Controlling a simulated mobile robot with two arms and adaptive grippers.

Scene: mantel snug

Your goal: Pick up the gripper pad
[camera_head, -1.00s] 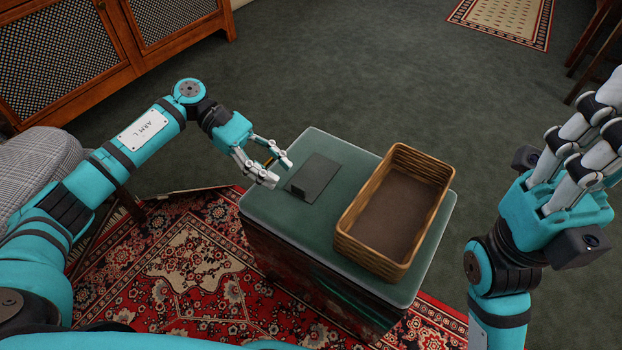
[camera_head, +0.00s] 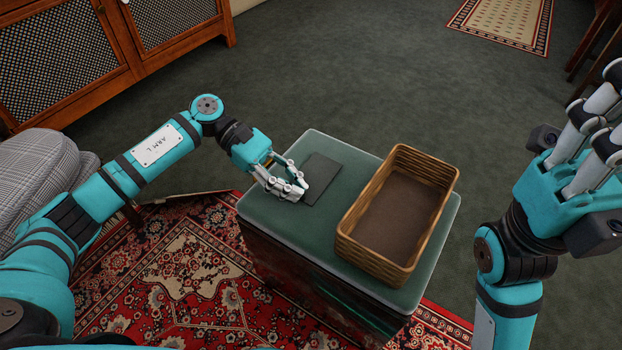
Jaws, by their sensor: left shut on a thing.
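A thin dark grey rectangle (camera_head: 324,174) lies flat on the green padded top of the low box (camera_head: 275,212), left of the basket. My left gripper (camera_head: 298,191) is low over its near left corner, with the fingers closed together there. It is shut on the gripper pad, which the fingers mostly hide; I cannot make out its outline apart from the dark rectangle. My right gripper (camera_head: 603,118) is raised at the right edge, away from the box, partly cut off by the frame. Its fingers are spread apart and nothing shows between them.
An empty wicker basket (camera_head: 378,262) takes up the right side of the box top. A patterned red rug (camera_head: 190,290) lies in front. A wooden cabinet (camera_head: 100,55) stands at the back left and a grey checked seat (camera_head: 45,165) at the left.

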